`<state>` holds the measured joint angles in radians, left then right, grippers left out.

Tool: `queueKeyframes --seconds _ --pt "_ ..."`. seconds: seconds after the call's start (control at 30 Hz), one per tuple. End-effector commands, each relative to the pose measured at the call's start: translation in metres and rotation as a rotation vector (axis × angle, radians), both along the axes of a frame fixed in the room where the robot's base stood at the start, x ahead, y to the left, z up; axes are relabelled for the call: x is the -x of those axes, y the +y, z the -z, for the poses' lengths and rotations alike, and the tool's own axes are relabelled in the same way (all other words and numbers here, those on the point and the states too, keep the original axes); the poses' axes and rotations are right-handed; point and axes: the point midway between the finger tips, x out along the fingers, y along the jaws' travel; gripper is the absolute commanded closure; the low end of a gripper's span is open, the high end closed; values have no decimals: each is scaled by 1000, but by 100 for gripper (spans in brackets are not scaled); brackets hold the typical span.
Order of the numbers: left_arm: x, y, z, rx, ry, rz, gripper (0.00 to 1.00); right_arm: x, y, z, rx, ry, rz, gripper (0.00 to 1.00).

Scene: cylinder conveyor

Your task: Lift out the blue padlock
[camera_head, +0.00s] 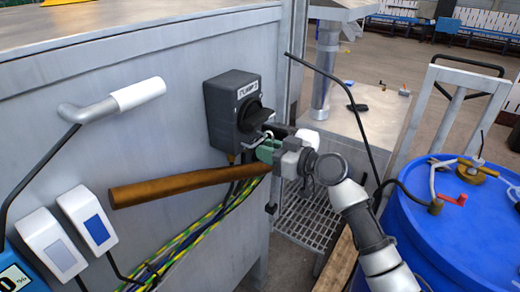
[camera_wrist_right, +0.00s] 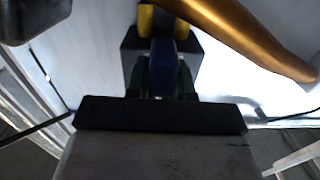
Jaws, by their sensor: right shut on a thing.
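The blue padlock (camera_wrist_right: 165,68) shows in the right wrist view as a dark blue block between the green fingers of my right gripper (camera_wrist_right: 165,80). In the head view my right gripper (camera_head: 266,150) is at the lower right of a black switch box (camera_head: 226,108) on the grey panel, shut on the padlock. The padlock's blue body is hidden there by the gripper. I cannot tell whether its shackle is still in the box's latch. My left gripper is not in view.
A brown rod (camera_head: 170,187) runs left from just below my right gripper. Yellow-green cables (camera_head: 205,228) hang below the box. A white-gripped handle (camera_head: 135,94) is on the panel at left. A blue drum (camera_head: 455,225) stands at right.

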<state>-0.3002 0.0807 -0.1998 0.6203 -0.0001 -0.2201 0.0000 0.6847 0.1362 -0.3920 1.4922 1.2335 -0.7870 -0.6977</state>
Motion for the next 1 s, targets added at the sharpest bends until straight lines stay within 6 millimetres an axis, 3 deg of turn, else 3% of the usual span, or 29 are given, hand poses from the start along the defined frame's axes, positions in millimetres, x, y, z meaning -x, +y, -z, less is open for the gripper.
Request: queueKeyframes --seconds 0.03,1.0 --pt "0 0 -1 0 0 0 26 0 -5 -22 -30 -34 8 100" --pt "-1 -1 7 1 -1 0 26 21 -34 -13 -15 -26 5 100"
